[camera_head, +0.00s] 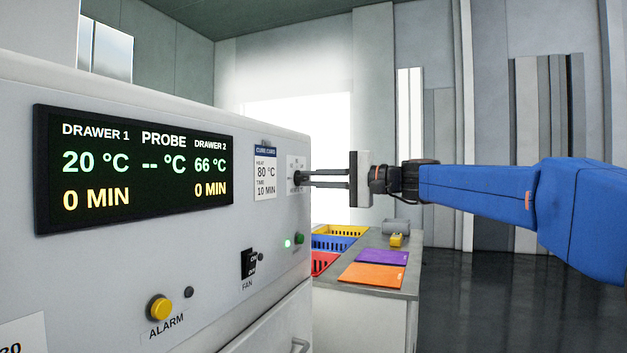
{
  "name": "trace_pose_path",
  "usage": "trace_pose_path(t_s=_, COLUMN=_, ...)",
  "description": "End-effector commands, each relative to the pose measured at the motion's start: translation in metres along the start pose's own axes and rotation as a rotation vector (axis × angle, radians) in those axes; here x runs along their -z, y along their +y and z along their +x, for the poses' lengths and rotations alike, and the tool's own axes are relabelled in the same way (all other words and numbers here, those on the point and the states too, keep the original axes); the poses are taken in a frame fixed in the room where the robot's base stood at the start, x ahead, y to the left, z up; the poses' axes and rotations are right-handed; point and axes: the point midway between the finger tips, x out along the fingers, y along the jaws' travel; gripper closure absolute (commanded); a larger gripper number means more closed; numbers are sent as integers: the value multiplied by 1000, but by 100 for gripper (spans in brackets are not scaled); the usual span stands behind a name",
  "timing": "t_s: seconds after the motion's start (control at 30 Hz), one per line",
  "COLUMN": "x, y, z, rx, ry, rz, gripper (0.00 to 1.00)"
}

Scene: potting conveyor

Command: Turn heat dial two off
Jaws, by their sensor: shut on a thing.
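My gripper (301,178) reaches in from the right, its two dark fingers level and pointing left at the machine front. The fingertips are shut on a small dark dial at a white label plate (293,164), near the right edge of the panel. The dial is mostly hidden by the fingertips, and its marks are too small to read. The display (135,170) reads 20 °C and 0 MIN for drawer 1, a blank value for the probe, and 66 °C and 0 MIN for drawer 2.
A "CURE CARD" (265,173) reading 80 °C and 10 MIN hangs left of the fingers. Below are a fan switch (248,263), a lit green lamp (287,243) and a yellow alarm button (160,308). Behind, a table (400,275) holds coloured baskets and mats.

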Motion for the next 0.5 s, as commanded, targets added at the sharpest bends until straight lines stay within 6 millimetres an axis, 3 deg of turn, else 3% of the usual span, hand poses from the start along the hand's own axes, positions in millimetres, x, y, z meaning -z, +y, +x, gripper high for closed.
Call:
trace_pose_path(t_s=0.07, x=0, y=2, z=0, rx=-3, ry=-2, rz=0, gripper=100)
trace_pose_path(t_s=0.1, x=0, y=2, z=0, rx=-3, ry=-2, rz=0, gripper=84)
trace_pose_path(t_s=0.17, x=0, y=2, z=0, rx=-3, ry=-1, rz=0, gripper=70)
trace_pose_path(t_s=0.5, x=0, y=1, z=-2, rx=-1, ry=0, rz=1, gripper=70)
